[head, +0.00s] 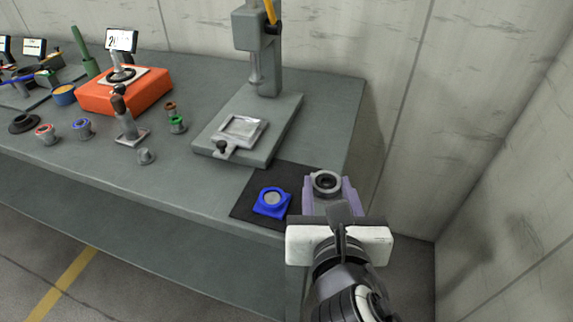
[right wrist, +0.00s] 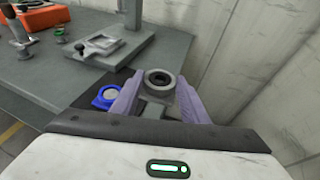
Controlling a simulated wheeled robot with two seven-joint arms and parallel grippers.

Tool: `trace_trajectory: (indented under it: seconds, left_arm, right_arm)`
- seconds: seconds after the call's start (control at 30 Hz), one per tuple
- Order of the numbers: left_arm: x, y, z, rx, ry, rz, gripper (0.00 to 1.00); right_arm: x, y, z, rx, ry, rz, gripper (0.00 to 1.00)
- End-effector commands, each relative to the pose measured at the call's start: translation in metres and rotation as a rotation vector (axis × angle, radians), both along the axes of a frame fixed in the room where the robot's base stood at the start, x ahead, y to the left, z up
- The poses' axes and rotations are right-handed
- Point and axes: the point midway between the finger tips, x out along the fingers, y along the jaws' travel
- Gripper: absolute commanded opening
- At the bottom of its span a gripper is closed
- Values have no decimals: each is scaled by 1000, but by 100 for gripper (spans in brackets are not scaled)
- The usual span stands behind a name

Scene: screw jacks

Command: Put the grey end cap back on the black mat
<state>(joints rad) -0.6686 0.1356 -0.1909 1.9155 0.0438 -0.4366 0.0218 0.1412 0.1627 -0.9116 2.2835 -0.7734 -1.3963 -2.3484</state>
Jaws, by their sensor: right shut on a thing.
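The grey end cap (head: 326,183) is a round ring with a dark centre hole. My right gripper (head: 330,190) is shut on it, with a purple finger on each side. In the right wrist view the end cap (right wrist: 158,83) sits between the fingertips of the right gripper (right wrist: 160,92). The black mat (head: 247,200) lies at the front right corner of the table, and the end cap appears over or just past its right part. I cannot tell its height above the mat. My left gripper is out of view.
A blue square part with a grey disc (head: 271,203) lies on the mat, left of the gripper. A grey press (head: 262,60) with a flat base stands behind. An orange block (head: 125,92) and several small parts stand at left. A concrete wall (head: 480,110) is at right.

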Motion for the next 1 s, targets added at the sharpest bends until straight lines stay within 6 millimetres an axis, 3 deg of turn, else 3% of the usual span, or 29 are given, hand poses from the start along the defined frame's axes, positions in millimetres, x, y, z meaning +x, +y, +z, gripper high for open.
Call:
trace_trajectory:
  seconds: [0.17,0.4,0.6,0.83,1.0]
  left_arm:
    - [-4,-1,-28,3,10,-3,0]
    - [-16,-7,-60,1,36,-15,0]
    - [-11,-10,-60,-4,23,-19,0]
    - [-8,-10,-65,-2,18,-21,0]
    - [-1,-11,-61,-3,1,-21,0]
  right_arm:
    - [44,20,-4,0,-17,-45,9]
    - [99,57,10,5,-10,-88,9]
    - [114,73,15,4,3,-94,9]
    - [115,74,-26,3,7,-96,9]
    - [115,74,-42,4,3,-96,9]
